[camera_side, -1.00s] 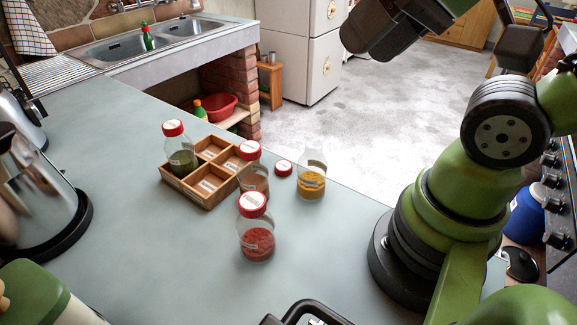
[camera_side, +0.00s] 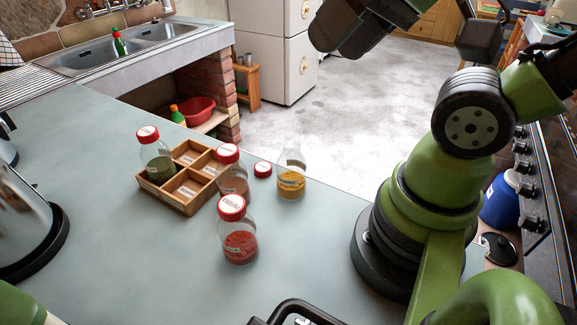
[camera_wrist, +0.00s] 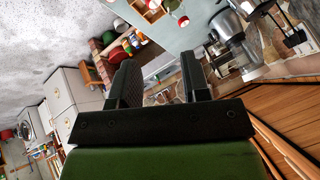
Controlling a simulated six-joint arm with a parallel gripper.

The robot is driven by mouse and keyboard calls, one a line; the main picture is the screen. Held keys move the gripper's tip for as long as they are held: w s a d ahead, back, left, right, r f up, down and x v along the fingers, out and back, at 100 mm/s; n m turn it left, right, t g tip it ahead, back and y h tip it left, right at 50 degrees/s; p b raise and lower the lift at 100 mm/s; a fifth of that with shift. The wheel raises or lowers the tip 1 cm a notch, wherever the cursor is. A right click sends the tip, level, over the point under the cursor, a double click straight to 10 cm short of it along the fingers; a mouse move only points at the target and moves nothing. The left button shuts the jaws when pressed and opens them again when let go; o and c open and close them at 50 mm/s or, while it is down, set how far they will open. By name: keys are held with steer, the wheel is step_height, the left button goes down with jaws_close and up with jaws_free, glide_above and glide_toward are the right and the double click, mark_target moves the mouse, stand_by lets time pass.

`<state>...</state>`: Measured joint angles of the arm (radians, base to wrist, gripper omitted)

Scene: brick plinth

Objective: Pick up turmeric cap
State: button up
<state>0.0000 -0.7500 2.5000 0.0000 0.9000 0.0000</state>
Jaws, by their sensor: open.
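The turmeric cap, a small red cap with a white label (camera_side: 263,170), lies flat on the grey-blue counter in the side view. Just right of it stands an open clear jar of yellow powder (camera_side: 291,184). My gripper (camera_wrist: 158,58) shows in the wrist view with its two black fingers wide apart and nothing between them. In the side view my arm's dark end is high above the counter at the top, well away from the cap, and the fingertips do not clearly show. I cannot surely pick out the cap in the wrist view.
A wooden divided box (camera_side: 181,204) holds a red-capped jar of green herbs (camera_side: 157,164). A red-capped jar of brownish spice (camera_side: 232,180) stands beside it, left of the cap. A red-capped jar of red spice (camera_side: 239,244) stands nearer the front.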

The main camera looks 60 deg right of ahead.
stand_by(0.4)
steer(key=o, duration=0.6)
steer(key=n+g+h, duration=0.2)
steer(key=n+g, duration=0.5)
steer(key=n, duration=0.3)
glide_above(261, 166)
steer(key=f, duration=2.5)
steer(key=shift+w+a+f, duration=0.15)
steer(key=shift+a+f, duration=0.05)
steer(key=shift+a, duration=0.15)
steer(key=shift+d+f, duration=0.15)
steer(key=shift+f, duration=1.3)
steer(key=shift+d+f, duration=0.15)
steer(key=shift+f, duration=1.25)
